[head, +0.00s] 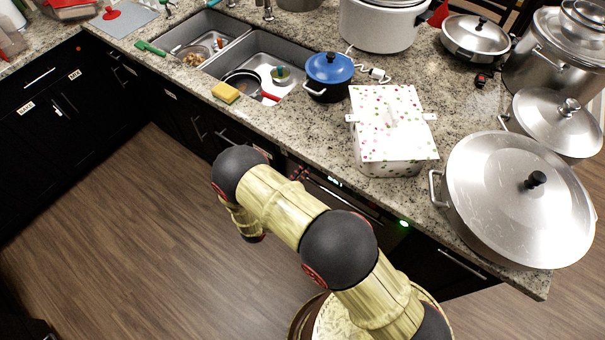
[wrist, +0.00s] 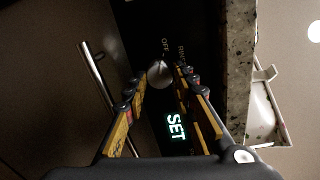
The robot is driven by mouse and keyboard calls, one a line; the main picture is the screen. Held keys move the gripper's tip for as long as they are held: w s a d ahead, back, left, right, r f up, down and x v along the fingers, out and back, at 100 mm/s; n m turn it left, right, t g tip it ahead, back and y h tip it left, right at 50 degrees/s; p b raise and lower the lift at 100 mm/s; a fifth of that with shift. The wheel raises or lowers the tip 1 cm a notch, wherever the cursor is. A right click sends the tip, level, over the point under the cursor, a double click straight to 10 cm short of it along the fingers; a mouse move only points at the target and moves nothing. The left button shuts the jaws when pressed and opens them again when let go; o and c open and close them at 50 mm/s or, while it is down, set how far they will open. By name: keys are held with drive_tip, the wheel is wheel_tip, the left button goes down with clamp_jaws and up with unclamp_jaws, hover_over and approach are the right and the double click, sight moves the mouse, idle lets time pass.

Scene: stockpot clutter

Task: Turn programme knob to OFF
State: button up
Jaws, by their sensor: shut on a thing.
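The programme knob (wrist: 158,72) is a round, pale grey knob on a dark front panel in the wrist view. The label OFF shows just beyond it, with another small label to its right. The direction the knob points is too small to tell. My gripper (wrist: 160,80) has one finger on each side of the knob and is shut on it. A lit display reading SET (wrist: 175,127) shows between the fingers. In the head view my arm hides my gripper and the knob; part of the dark appliance front (head: 345,200) shows below the counter.
A silver bar handle (wrist: 95,80) runs left of the fingers, and the granite counter edge (wrist: 237,60) lies close on the right. Above the appliance, a dotted white box (head: 390,130), a blue pot (head: 329,72) and a large lidded stockpot (head: 500,200) stand on the counter.

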drive_tip(key=o, duration=1.2)
drive_tip(key=shift+c, duration=0.2)
drive_tip(key=shift+a, duration=0.1)
drive_tip(key=v, duration=1.2)
